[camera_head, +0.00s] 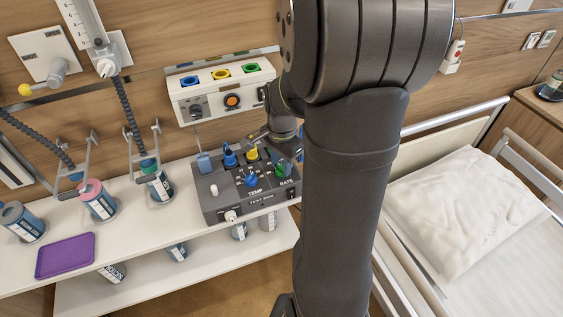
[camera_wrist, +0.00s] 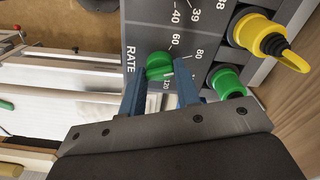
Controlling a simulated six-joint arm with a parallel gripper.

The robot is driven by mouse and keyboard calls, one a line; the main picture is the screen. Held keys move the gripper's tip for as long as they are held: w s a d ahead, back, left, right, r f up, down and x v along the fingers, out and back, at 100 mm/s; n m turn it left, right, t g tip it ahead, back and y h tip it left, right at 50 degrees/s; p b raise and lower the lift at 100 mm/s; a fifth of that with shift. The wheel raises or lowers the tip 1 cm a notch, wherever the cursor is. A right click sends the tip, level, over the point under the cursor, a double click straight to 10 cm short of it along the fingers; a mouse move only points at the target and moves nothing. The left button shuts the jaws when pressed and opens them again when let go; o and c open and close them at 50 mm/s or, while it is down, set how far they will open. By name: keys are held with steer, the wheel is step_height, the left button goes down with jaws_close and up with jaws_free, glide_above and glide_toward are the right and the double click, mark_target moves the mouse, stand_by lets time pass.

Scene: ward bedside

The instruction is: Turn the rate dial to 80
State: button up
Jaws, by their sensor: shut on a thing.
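The green rate dial (camera_wrist: 158,62) is on the grey test box (camera_head: 212,204), beside the word RATE. In the head view the green dial (camera_head: 281,171) shows at the box's right end, and my arm hides part of the gripper.
A blue TEMP dial (camera_head: 252,181) sits left of the rate dial. Yellow and green plugs (camera_wrist: 228,82) stand in sockets close to my fingers. A purple tray (camera_head: 65,256) and several canisters lie left on the shelf. A bed with a pillow (camera_head: 460,205) is at right.

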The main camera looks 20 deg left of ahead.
mark_target(281, 166)
steer(key=o, duration=1)
steer(key=shift+c, duration=0.2)
steer(key=shift+r, duration=0.1)
step_height(281, 166, up, 17)
steer(key=shift+r, duration=0.15)
step_height(281, 166, down, 18)
steer(key=shift+r, duration=0.2)
steer(key=shift+r, duration=0.1)
stand_by(0.4)
